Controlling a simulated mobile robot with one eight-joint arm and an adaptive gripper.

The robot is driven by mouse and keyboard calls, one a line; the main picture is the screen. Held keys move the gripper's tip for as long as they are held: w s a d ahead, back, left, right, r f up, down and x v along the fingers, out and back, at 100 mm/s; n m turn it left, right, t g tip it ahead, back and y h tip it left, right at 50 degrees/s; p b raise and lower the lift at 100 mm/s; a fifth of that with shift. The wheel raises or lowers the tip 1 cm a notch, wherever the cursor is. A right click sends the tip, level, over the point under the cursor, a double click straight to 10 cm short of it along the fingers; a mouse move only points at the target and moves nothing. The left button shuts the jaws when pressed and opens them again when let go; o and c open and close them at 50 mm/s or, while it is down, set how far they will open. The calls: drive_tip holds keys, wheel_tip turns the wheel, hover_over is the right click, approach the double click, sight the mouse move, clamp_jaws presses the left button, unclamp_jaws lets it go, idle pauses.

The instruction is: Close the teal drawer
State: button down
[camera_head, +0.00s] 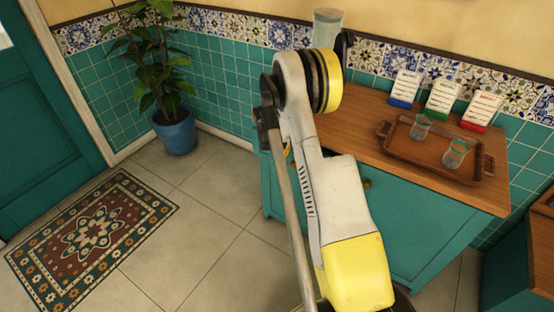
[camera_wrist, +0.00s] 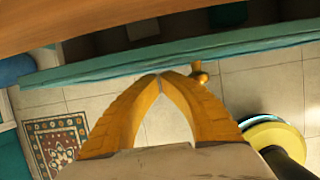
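In the wrist view, the teal drawer's front (camera_wrist: 110,70) runs across the picture as a long teal strip with a brass knob (camera_wrist: 200,72). A gap with a dark interior shows between this front and the wooden top, so the drawer stands open. My gripper (camera_wrist: 160,76) has two yellow fingers whose tips meet, with nothing seen between them. The tips are at the drawer front's outer edge, left of the knob; I cannot tell whether they touch it. In the head view, my arm hides the gripper and most of the drawer.
The teal cabinet (camera_head: 420,225) has a wooden top bearing a brown tray (camera_head: 398,146) with two glasses, and several cards stand behind. A potted plant (camera_head: 175,131) stands in the corner. A patterned rug (camera_head: 92,238) lies left. The tiled floor between is clear.

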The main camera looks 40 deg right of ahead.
drive_tip(key=shift+w+d, duration=0.1)
drive_tip(key=shift+d, duration=0.1)
drive_tip(key=d, duration=0.1)
drive_tip(key=w+d, duration=0.1)
drive_tip(key=d, duration=0.3)
drive_tip(key=shift+w, duration=0.4)
